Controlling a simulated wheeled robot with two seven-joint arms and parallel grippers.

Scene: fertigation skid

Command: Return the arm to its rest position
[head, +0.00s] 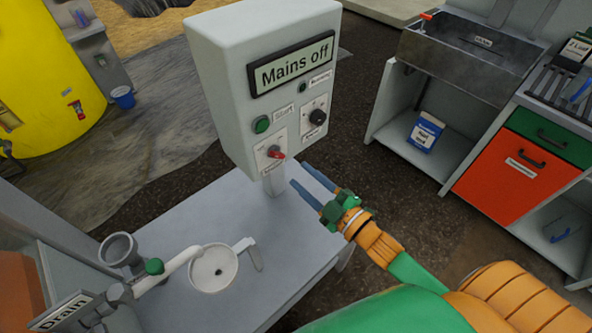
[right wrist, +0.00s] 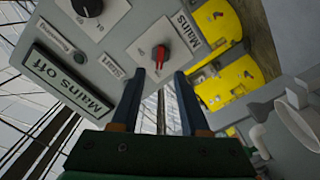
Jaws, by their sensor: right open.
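My right gripper (head: 313,185) is open and empty, just in front of and below the grey control box. Its two blue fingers (right wrist: 160,92) stand apart in the right wrist view, with the red mains switch (right wrist: 161,55) seen beyond them. In the head view the red switch (head: 275,153) sits low on the box front, a little up and left of the fingertips. The fingers look apart from the switch. The box display (head: 291,63) reads "Mains off". My right arm (head: 410,268) reaches in from the lower right. My left gripper is not in view.
A grey bench (head: 185,215) carries a white funnel cup (head: 213,280) and a pipe with a green knob at the lower left. A sink (head: 470,55) and a cabinet with an orange door (head: 515,165) stand at right. A yellow tank (head: 45,75) is at far left.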

